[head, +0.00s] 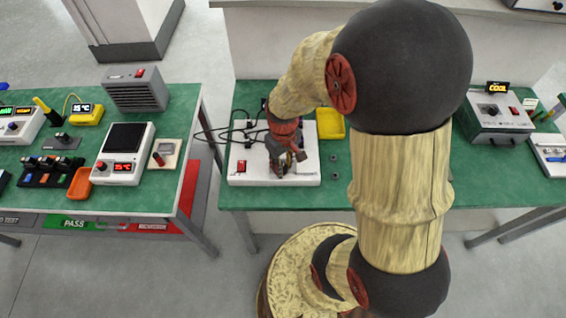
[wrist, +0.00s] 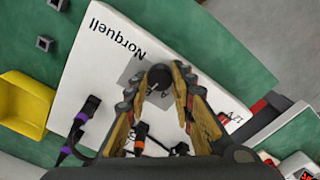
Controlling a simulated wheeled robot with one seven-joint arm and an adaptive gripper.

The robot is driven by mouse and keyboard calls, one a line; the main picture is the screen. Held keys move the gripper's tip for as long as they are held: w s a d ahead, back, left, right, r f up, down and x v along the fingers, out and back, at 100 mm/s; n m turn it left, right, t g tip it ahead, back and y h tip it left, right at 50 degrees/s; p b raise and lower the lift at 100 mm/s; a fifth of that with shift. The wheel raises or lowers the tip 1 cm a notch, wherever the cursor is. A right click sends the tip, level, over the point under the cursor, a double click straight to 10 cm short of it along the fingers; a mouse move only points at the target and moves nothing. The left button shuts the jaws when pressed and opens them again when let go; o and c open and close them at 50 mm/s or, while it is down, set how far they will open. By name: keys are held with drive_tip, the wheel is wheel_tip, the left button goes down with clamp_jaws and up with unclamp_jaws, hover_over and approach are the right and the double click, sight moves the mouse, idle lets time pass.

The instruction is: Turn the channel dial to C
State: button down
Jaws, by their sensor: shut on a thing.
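The channel dial is a dark round knob (wrist: 159,77) on the top of a white box marked "Norquell" (wrist: 98,70). In the head view the white box (head: 250,178) stands on the middle green table, and the dial is hidden behind my gripper (head: 287,166). My gripper points down at the box. In the wrist view my gripper (wrist: 157,82) has one finger on each side of the knob and is shut on it. Small letters show around the knob, partly covered by the fingers. I cannot tell which letter the dial points to.
A red switch (head: 241,166) is on the box's left. Black cables with plugs (wrist: 83,117) lie over the box. Another instrument (head: 497,115) stands farther right.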

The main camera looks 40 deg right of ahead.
drive_tip(key=m+p, duration=0.2)
drive_tip(key=m, duration=0.2)
drive_tip(key=shift+r, duration=0.1)
drive_tip(key=shift+m+p, duration=0.85)
drive_tip(key=shift+m, duration=0.75)
drive_tip(key=c, duration=1.5)
unclamp_jaws()
wheel_tip(320, 180, up, 12)
